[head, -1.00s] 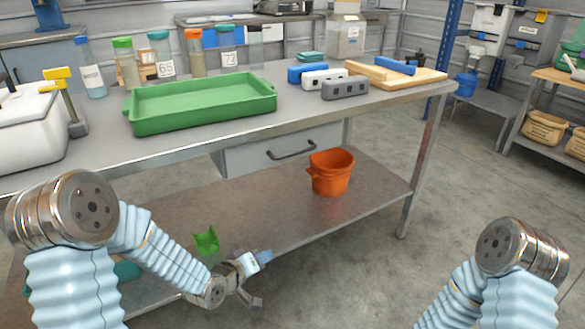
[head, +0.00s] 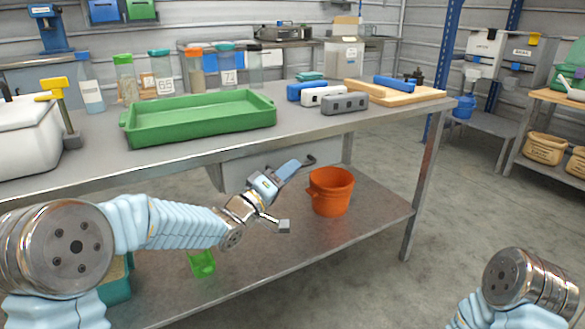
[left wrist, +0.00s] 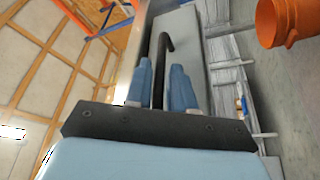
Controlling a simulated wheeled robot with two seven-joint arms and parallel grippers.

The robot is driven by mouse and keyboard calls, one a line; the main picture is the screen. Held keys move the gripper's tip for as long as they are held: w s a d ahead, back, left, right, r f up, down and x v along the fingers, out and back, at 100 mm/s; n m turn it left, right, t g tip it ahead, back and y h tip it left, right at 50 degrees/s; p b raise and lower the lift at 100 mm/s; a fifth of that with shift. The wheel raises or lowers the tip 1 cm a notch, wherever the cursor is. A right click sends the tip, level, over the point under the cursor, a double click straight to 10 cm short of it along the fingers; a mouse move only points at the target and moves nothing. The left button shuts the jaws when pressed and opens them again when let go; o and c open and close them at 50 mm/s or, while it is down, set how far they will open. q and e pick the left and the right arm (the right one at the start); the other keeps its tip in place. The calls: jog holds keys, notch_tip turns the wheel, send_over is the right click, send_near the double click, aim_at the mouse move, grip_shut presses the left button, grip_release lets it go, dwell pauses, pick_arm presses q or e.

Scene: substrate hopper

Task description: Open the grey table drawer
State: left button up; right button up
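The grey drawer (head: 239,174) sits under the grey tabletop and looks closed. My left arm and gripper cover part of its front. My left gripper (head: 291,169) is at the drawer's dark handle (head: 311,160). In the left wrist view, the handle bar (left wrist: 160,65) runs between the two blue fingers of the left gripper (left wrist: 158,85). The fingers stand apart on either side of the bar, with narrow gaps visible. My right gripper is not in view; only a part of my right arm shows at the lower right.
An orange bucket (head: 331,191) stands on the lower shelf, right of my left gripper. A green item (head: 202,263) lies below my forearm. A green tray (head: 200,117), several jars and blocks are on the tabletop. The floor right of the table is clear.

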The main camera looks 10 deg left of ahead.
pick_arm(q)
jog(key=shift+x, duration=0.85)
grip_shut()
